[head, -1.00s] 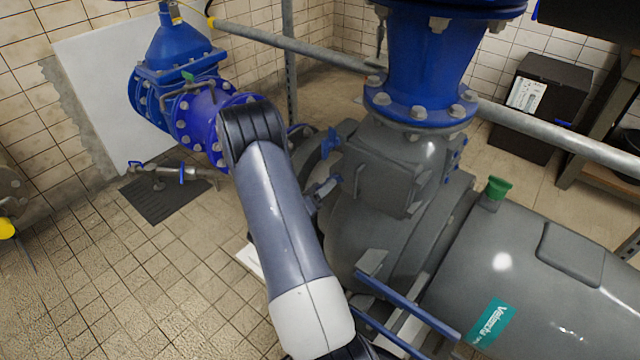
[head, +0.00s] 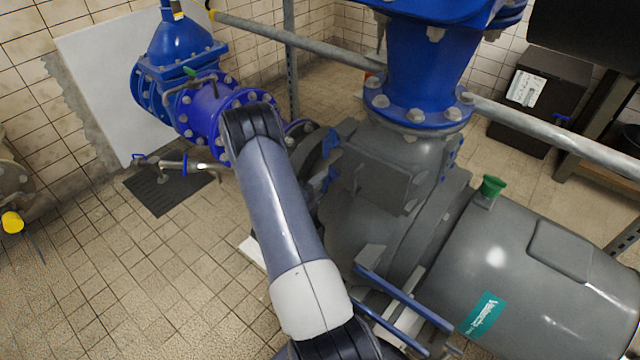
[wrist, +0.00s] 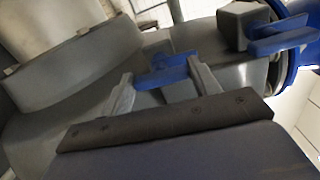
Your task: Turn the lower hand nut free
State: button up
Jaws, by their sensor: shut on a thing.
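The lower hand nut, blue with wings, sits between my fingers in the wrist view (wrist: 165,74). It is at the grey pump housing, and in the head view it shows just right of my arm (head: 330,178). My gripper (wrist: 160,72) is shut on its wings, one finger at each end. A second blue hand nut (wrist: 284,40) stands apart to the right in the wrist view, and above the lower one in the head view (head: 332,140). Whether the lower nut's thread is engaged is hidden.
The grey pump housing (head: 375,215) and blue flanged pipe (head: 420,80) rise close to the right of my arm. Blue rails (head: 405,297) lie low in front. A blue valve (head: 185,60) stands behind left. The tiled floor (head: 120,270) at left is clear.

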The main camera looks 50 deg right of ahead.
jog(key=shift+n, duration=0.4)
jog(key=o, duration=1)
jog(key=shift+a, duration=0.1)
jog(key=a, duration=1)
jog(key=shift+s+a, duration=0.3)
jog(key=shift+s, duration=0.15)
jog(key=d, duration=1)
jog(key=shift+w+d, duration=0.4)
jog(key=shift+w, duration=0.05)
